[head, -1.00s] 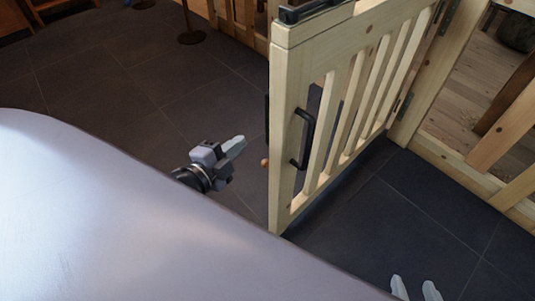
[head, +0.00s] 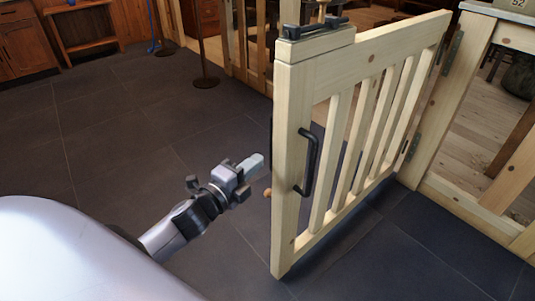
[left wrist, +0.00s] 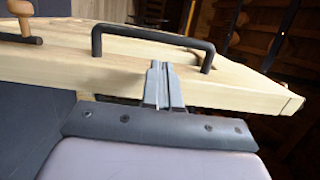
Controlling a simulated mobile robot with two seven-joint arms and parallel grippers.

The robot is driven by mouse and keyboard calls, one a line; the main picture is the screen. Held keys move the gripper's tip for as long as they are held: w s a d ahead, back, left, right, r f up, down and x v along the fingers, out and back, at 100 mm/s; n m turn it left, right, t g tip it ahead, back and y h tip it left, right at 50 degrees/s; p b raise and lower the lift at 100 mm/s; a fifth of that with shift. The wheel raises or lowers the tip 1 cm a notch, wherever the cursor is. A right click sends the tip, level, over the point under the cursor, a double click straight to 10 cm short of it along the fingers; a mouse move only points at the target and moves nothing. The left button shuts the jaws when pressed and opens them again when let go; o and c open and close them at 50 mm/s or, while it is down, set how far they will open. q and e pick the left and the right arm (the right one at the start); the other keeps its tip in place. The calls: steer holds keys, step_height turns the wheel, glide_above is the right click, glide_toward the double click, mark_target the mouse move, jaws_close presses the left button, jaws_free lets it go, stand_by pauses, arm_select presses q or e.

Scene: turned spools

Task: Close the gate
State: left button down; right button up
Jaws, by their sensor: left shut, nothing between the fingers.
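The pale wooden gate (head: 372,68) stands swung open, hinged to a post at its right. A black handle (head: 308,162) is on its near face by the free edge. My left gripper (head: 254,164) is shut and empty, just left of the free-edge stile, on the gate's other face. In the left wrist view its closed fingers (left wrist: 164,85) overlap the gate's wood (left wrist: 230,88), beside a second black handle (left wrist: 150,32). I cannot tell whether they touch it. My right gripper is out of view.
A fence panel (head: 480,207) runs right from the hinge post. A thin dark stand (head: 206,82) is on the tiled floor behind. A wooden shelf unit (head: 85,44) is at the back left. The dark floor (head: 125,130) left of the gate is clear.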

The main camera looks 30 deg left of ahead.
arm_select(q)
steer(key=shift+w+d+b, duration=0.15)
steer(key=shift+w+b, duration=0.05)
steer(key=shift+w, duration=1.2)
steer(key=shift+w+d+b, duration=0.15)
steer(key=shift+w+b, duration=0.05)
steer(key=shift+w, duration=1.15)
steer(key=shift+a, duration=0.15)
